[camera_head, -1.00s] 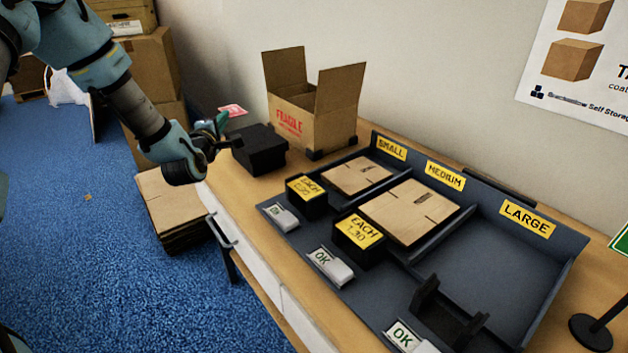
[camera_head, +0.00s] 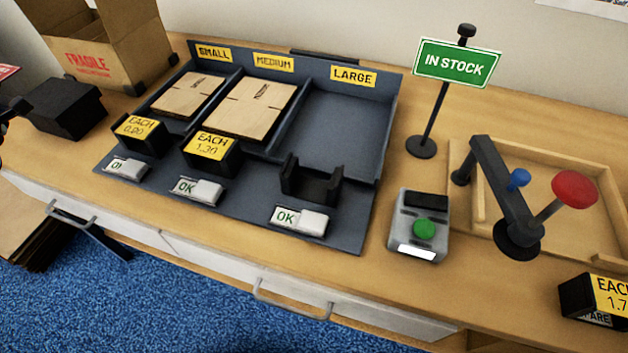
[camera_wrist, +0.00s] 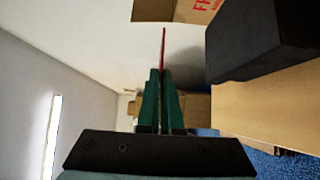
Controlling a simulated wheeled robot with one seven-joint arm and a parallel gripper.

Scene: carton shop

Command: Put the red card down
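The red card (camera_wrist: 163,46) shows edge-on as a thin red line in the wrist view. My gripper (camera_wrist: 161,72) has its two green fingers closed together on the card's lower end, and the card stands out beyond the fingertips. In the head view a piece of the red card (camera_head: 7,72) shows at the left edge, near the black block (camera_head: 65,108) and the carton marked FRAGILE (camera_head: 105,60). Most of my gripper is outside that view. The card looks held in the air, apart from the block.
A dark tray (camera_head: 352,135) has SMALL, MEDIUM and LARGE bays. Flat cartons lie in the first two; LARGE is bare apart from an empty black holder (camera_head: 310,182) in front. Right are an IN STOCK sign (camera_head: 455,63), a green-button box (camera_head: 420,225), a red-knobbed lever (camera_head: 575,189) and a price block (camera_head: 590,297).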

